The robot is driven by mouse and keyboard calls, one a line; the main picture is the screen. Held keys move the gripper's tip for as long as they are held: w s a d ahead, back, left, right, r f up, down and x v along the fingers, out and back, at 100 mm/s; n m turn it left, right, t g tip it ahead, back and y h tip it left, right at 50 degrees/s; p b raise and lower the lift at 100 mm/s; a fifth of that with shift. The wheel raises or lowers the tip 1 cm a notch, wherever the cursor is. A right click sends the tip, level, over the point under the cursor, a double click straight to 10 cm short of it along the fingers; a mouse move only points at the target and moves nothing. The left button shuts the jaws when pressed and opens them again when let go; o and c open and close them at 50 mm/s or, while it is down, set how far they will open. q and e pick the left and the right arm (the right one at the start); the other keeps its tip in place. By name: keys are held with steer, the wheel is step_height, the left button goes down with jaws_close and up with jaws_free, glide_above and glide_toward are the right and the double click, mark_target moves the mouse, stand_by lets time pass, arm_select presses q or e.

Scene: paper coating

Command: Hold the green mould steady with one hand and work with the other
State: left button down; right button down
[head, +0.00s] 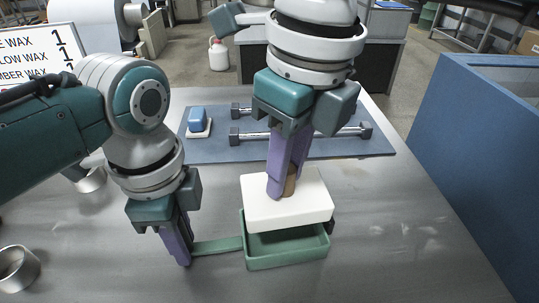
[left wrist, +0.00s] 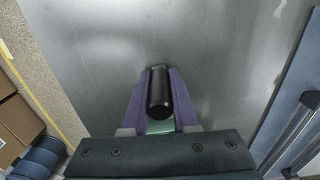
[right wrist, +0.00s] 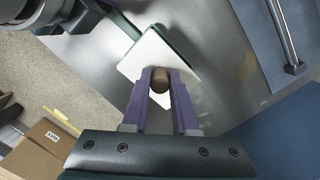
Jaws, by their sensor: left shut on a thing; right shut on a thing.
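The green mould (head: 287,257) is a shallow rectangular frame on the metal table, with a green arm reaching left to my left gripper (head: 184,255). My left gripper is shut on the mould's handle; the left wrist view shows its dark grip (left wrist: 159,92) between the purple fingers. A white block (head: 288,207) with a brown knob (head: 290,186) lies over the back part of the mould, its front edge above the opening. My right gripper (head: 279,190) is shut on the knob, which also shows in the right wrist view (right wrist: 161,80). The mould's back part is hidden under the block.
A blue-grey mat (head: 220,150) behind holds metal bars with dark ends (head: 300,134) and a blue-topped block (head: 197,120). Metal cups (head: 17,268) stand at the left. A wax sign (head: 40,50) is at the back left. A blue bin (head: 480,150) borders the right. The front right table is clear.

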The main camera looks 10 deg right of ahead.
steer(key=shift+r, duration=1.25)
arm_select(q)
steer(key=c, duration=0.6)
jaws_free()
steer(key=shift+r, duration=0.1)
